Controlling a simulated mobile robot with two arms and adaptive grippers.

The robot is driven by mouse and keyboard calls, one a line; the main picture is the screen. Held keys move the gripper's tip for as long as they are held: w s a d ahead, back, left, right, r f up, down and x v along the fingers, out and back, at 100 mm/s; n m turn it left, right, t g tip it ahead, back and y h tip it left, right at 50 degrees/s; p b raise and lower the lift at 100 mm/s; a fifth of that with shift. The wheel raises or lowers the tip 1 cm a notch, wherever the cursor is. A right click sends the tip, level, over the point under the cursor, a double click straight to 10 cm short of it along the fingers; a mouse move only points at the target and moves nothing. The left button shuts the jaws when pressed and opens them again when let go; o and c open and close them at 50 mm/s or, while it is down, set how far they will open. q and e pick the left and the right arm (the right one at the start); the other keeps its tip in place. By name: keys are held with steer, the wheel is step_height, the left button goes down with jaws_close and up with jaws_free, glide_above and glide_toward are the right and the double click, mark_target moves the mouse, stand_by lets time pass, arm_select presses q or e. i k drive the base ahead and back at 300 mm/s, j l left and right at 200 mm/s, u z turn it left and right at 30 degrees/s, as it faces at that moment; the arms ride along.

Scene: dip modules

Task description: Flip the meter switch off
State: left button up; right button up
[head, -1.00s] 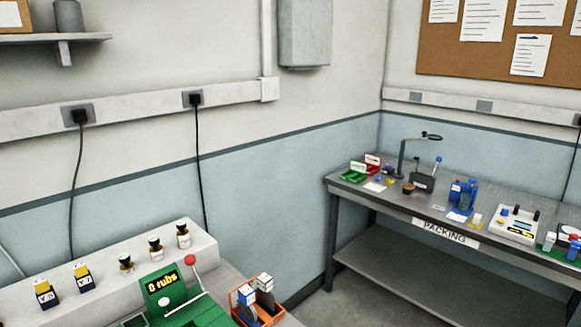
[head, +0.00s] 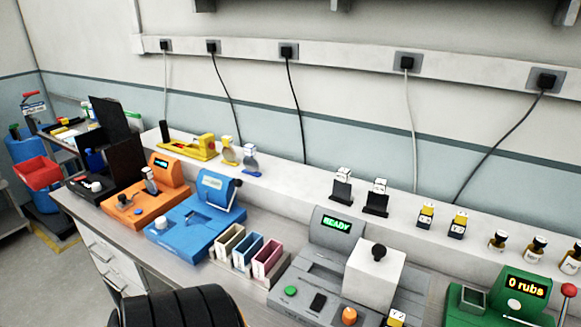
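No device is clearly labelled as the meter. An orange device (head: 148,200) with a small lit display stands on the left half of the bench, with a dark round knob on its front and a small upright piece on top. A blue device (head: 195,222) with a pale label panel is just right of it. A grey device (head: 335,262) reads "READY" and has a green button, a black rocker-like part (head: 318,301) and an orange knob. A green device (head: 500,300) reads "0 rubs". Switch positions are too small to tell. Neither gripper is in view.
White, blue and pink slotted holders (head: 248,252) stand between the blue and grey devices. A raised back ledge (head: 300,190) carries stamps, small bottles and a yellow tool. Black open cases (head: 122,162) are at the far left end. A red bin (head: 38,172) stands beyond. Cords hang from wall sockets.

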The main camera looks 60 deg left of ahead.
mark_target(318, 300)
steer(key=u, duration=1.5)
